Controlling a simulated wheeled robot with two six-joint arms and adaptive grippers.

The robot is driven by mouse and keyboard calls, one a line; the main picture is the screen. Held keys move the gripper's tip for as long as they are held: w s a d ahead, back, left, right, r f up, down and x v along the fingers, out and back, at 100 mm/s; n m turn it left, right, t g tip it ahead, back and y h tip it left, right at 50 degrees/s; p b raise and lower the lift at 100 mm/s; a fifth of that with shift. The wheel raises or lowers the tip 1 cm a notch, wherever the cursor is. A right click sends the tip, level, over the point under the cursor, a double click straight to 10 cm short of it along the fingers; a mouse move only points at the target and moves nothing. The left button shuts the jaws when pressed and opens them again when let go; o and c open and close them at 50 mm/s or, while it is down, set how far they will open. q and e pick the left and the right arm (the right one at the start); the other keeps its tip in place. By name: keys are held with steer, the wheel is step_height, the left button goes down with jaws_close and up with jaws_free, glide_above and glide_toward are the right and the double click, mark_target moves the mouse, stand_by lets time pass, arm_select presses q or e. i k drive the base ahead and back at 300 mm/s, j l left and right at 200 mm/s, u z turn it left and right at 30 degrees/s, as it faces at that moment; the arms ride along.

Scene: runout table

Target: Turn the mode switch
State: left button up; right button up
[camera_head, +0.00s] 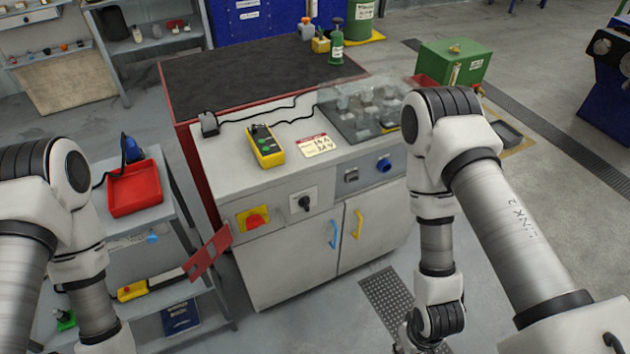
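The switch that looks like the mode switch is a black rotary knob (305,203) on a pale square plate, on the front of the grey cabinet (290,265). Its pointer direction is too small to read surely. Neither arm touches it. My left arm comes in at the lower left, and its gripper is below the picture. My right arm hangs to the right of the cabinet doors, with its wrist at the bottom edge. Its gripper fingers are cut off by the frame.
A red knob on a yellow plate (252,218) sits left of the switch, and a blue knob (383,165) sits to the right. Blue (333,232) and yellow (358,224) door handles are below. A shelf cart with a red tray (135,190) stands left. Floor before the cabinet is mostly clear.

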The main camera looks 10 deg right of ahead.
mark_target(304, 202)
steer(key=i+l, duration=0.1)
steer(key=l, duration=0.35)
steer(key=i+l, duration=0.1)
steer(key=l, duration=0.4)
steer(key=i+l, duration=0.1)
steer(key=l, duration=0.35)
steer(key=i+l, duration=0.1)
steer(key=l, duration=0.35)
steer(key=k+l, duration=0.1)
steer(key=l, duration=0.65)
steer(key=k, duration=0.05)
